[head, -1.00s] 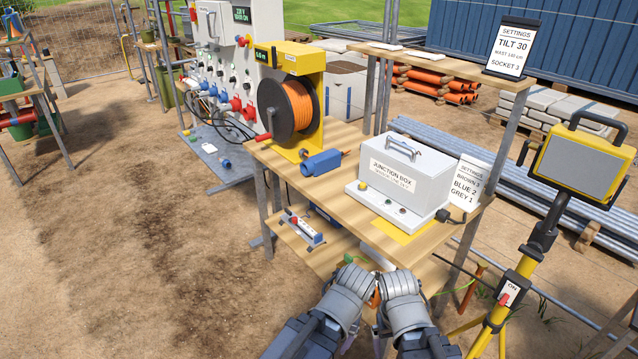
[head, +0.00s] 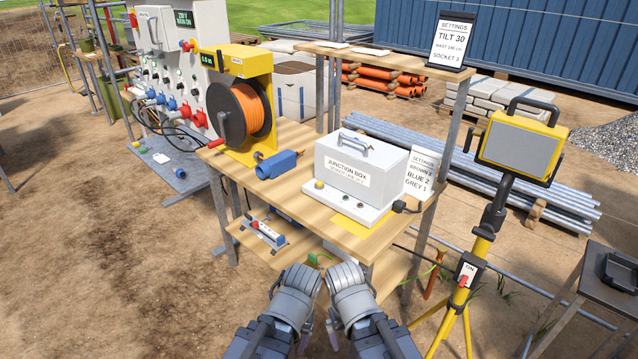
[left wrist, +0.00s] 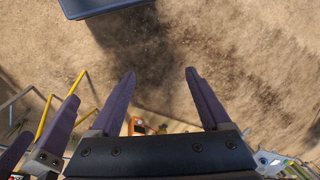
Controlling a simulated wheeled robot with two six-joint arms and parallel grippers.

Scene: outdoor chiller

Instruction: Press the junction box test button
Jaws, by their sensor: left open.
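The junction box (head: 348,172) is a pale grey case with a top handle and a printed label, on a white base on the wooden bench. A yellow round button (head: 319,184) sits at the base's front left corner, with small dark fittings to its right. My left gripper (left wrist: 160,75) is open and empty over bare ground in the left wrist view. My right gripper (left wrist: 50,118) shows at that view's left edge, its fingers apart. In the head view both wrists are side by side, in front of and below the box, apart from it; their fingers are mostly hidden.
The wooden bench (head: 295,205) also bears an orange cable reel (head: 240,108) and a blue connector (head: 279,164). A settings card (head: 421,172) stands right of the box. A yellow floodlight on a tripod (head: 520,148) stands at right, a dark table (head: 607,262) beyond.

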